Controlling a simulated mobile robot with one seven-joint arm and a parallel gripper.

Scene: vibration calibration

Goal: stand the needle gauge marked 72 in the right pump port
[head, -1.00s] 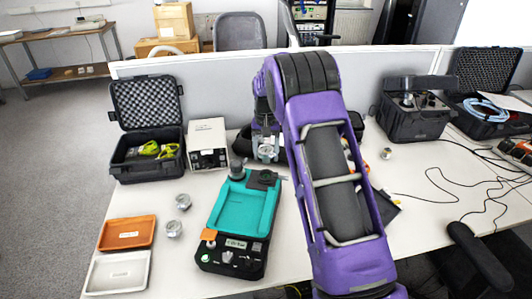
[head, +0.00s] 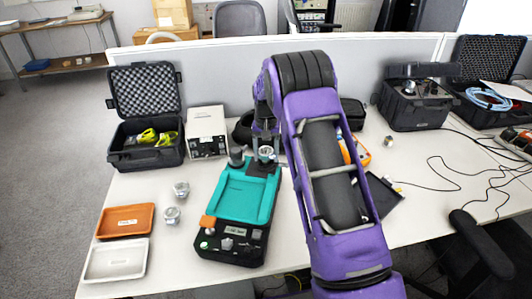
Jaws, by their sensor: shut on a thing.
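The pump (head: 238,246) is a black unit with a teal tray top, standing at the front middle of the white table. At its back edge a dark grey cylinder (head: 237,156) stands at the left. The right pump port is at the back right corner, mostly hidden under my gripper. My gripper (head: 266,155) points down there, shut on a silver needle gauge (head: 266,151) with a round face. The gauge looks upright at or just above the port; I cannot tell whether it is seated. Its number is too small to read.
Two silver gauges (head: 181,189) (head: 172,215) stand left of the pump. An orange tray (head: 125,208) and a white tray (head: 92,272) lie at front left. An open black case (head: 130,161) and a white box (head: 207,145) are behind. Cables (head: 455,180) lie at right.

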